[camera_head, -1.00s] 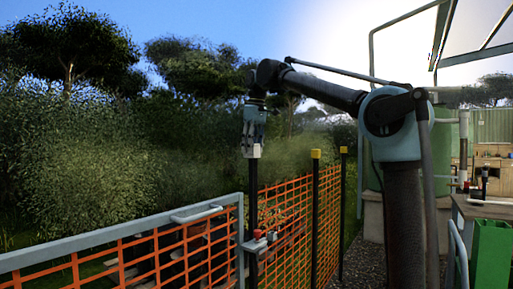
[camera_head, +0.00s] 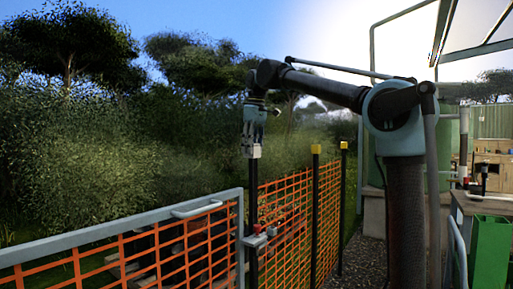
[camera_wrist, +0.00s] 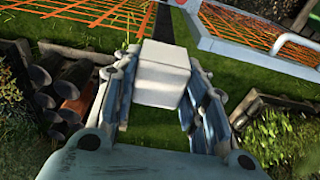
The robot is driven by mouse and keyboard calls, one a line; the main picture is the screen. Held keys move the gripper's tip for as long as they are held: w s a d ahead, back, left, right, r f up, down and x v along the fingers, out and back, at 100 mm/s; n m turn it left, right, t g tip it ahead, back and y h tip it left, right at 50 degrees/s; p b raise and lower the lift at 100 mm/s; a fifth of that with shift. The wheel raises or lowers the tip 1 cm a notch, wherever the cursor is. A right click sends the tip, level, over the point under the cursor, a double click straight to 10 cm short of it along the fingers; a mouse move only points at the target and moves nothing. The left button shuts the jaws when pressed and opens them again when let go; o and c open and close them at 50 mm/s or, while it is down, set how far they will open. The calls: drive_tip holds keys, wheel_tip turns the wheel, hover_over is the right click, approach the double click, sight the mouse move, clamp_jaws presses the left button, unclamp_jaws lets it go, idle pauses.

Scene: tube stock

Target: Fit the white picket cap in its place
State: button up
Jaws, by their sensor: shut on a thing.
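The white picket cap (camera_wrist: 162,75) is a pale block between the two fingers of my gripper (camera_wrist: 160,92) in the wrist view. In the head view my gripper (camera_head: 253,138) points down over the nearest dark post, with the white cap (camera_head: 253,151) at its fingertips. The cap appears at the top of that black picket (camera_head: 253,200). I cannot tell whether it is fully seated or only resting there. The fingers are shut on the cap's sides. The cap hides the picket's top end.
Two farther pickets carry yellow caps (camera_head: 316,149) along the orange mesh fence (camera_head: 290,225). A grey gate frame (camera_head: 120,229) with orange mesh stands at the left. A green bin (camera_head: 491,240) and a bench stand at the right. Stacked logs (camera_wrist: 62,85) lie below.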

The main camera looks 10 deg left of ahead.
drive_tip(key=shift+f, duration=1.2)
drive_tip(key=o, duration=0.9)
drive_tip(key=shift+r, duration=0.1)
drive_tip(key=r, duration=0.4)
drive_tip(key=d+r, duration=0.1)
drive_tip(key=r, duration=0.6)
drive_tip(key=shift+s+d+r, duration=0.15)
drive_tip(key=shift+s+r, duration=0.05)
drive_tip(key=shift+r, duration=0.1)
